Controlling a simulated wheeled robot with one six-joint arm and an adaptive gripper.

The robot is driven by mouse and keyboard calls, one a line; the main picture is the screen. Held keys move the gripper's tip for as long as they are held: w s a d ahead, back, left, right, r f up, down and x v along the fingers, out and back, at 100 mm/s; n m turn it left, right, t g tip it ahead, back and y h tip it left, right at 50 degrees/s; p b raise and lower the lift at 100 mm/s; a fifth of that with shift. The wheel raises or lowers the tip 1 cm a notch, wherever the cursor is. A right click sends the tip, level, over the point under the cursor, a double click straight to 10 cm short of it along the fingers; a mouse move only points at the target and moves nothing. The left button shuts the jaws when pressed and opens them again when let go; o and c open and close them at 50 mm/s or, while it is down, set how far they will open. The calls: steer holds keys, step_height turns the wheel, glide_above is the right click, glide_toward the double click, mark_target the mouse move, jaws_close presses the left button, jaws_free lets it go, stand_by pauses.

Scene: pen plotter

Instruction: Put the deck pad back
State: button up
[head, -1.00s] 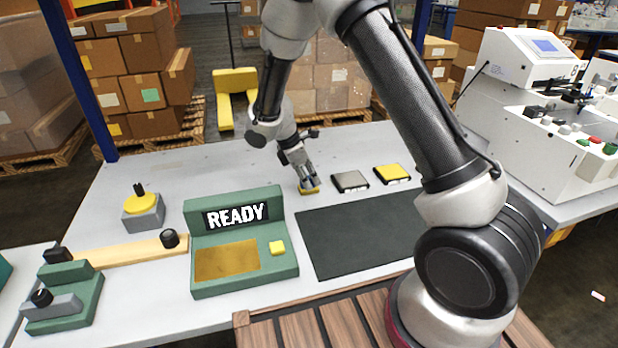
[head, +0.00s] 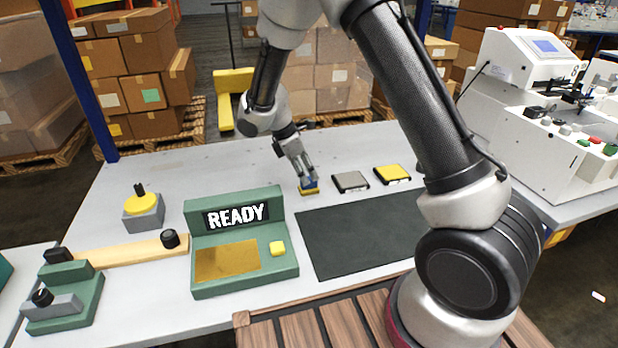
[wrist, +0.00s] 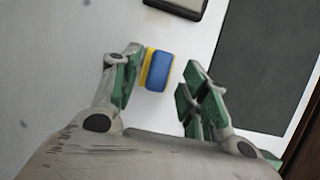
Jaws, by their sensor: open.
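A small block (head: 309,188) with a blue top and a yellow edge lies on the table, left of two flat pads; it may be the deck pad. It also shows in the wrist view (wrist: 159,71). My gripper (head: 307,175) is just above and behind it in the head view. In the wrist view my gripper (wrist: 163,74) is open, with the block between and beyond the fingertips, closer to the left finger. Contact with that finger cannot be told. The fingers hide part of the block in the head view.
A grey pad (head: 350,182) and a yellow-topped pad (head: 393,174) lie to the right. A dark mat (head: 360,236) lies in front. The green console (head: 285,262) reads READY. A grey stand with a yellow disc (head: 143,212) is at left. The table behind the block is clear.

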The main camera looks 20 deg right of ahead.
steer(key=v, duration=0.9)
steer(key=s+d+r+m+t+y, duration=0.1)
steer(key=s+d+r+m+y, duration=0.2)
steer(key=s+d+r+m, duration=0.85)
steer(key=s+d+r+m+t, duration=0.1)
steer(key=s+d+r+m, duration=0.2)
steer(key=s, duration=0.6)
steer(key=s+d+r+m+t+y, duration=0.1)
steer(key=s+d+r+m+t, duration=0.1)
steer(key=s+d, duration=0.3)
steer(key=s+r+m, duration=0.1)
steer(key=s, duration=0.3)
steer(key=shift+s, duration=0.3)
steer(key=shift+m, duration=0.25)
